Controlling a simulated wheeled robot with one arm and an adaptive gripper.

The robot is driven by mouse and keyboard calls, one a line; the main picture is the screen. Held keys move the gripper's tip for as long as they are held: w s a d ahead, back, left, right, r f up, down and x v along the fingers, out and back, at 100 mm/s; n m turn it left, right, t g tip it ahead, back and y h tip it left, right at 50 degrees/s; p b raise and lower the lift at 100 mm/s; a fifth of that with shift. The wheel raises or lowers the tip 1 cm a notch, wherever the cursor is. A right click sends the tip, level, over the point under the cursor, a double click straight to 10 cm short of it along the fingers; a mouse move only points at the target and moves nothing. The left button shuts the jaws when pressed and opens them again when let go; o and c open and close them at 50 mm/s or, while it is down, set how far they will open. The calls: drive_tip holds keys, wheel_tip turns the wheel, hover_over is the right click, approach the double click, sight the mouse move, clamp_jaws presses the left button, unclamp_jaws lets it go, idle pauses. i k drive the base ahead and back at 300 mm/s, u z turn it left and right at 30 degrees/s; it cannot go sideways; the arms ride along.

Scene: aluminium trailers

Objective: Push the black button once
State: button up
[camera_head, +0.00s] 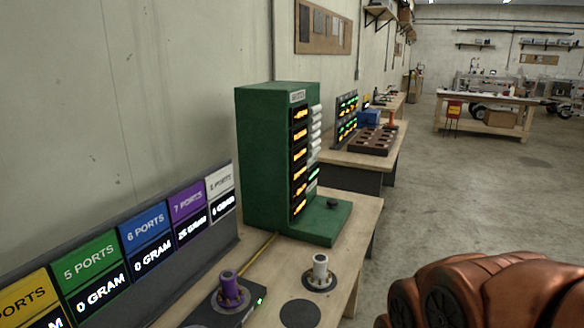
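A small black button (333,203) sits on the low green base of a tall green cabinet (262,160). The cabinet stands on the wooden bench (350,238) along the left wall. Its front has a column of orange-lit displays (300,157) with white pieces (316,130) beside them, and one green-lit mark low in that column. Nothing touches the button. My gripper is not in view; only a copper-coloured part of my arm fills the lower right corner.
On the near bench are a purple spool-like piece (230,291) on a dark scale, a white one (320,272) on a round base, and a flat black disc (300,313). A port-and-gram sign panel (148,245) lines the wall. The concrete floor (440,200) to the right is clear.

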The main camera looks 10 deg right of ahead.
sight(332, 203)
drive_tip(key=k, duration=0.6)
drive_tip(key=z, duration=1)
drive_tip(key=i, duration=1.3)
drive_tip(key=u, duration=0.65)
drive_tip(key=i, duration=0.4)
drive_tip(key=u, duration=0.45)
